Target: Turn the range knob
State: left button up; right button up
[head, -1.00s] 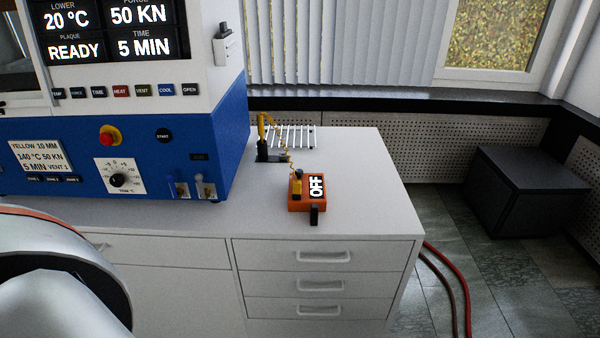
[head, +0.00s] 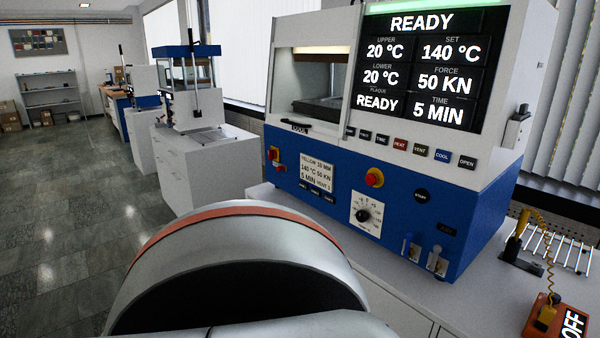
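The press (head: 400,170) has a black dial knob (head: 363,215) on a white scale plate low on its blue front; its label is too small to read. At the lower right, an orange handheld box (head: 535,318) with a display (head: 574,324) reading OFF lies on the bench, partly cut off by the frame edge. A small dark part on its top may be a knob; I cannot tell. No label reading range is legible. Neither of my grippers is in view; only a rounded link of my own arm shows at the bottom centre.
The press display (head: 422,65) reads READY, 140 °C and 50 KN. A red stop button (head: 374,177) and lever switches sit on its front. A yellow-handled probe (head: 522,225) stands beside a wire rack (head: 565,250). Other presses and free floor (head: 70,220) are at left.

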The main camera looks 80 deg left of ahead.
aim_at(556, 298)
jog(key=u, duration=2.5)
jog(key=k+l+z, duration=0.1)
jog(key=l+z, duration=0.25)
jog(key=l, duration=1.1)
jog(key=i+l+z, duration=0.1)
jog(key=l+z, duration=0.25)
jog(key=l, duration=1.05)
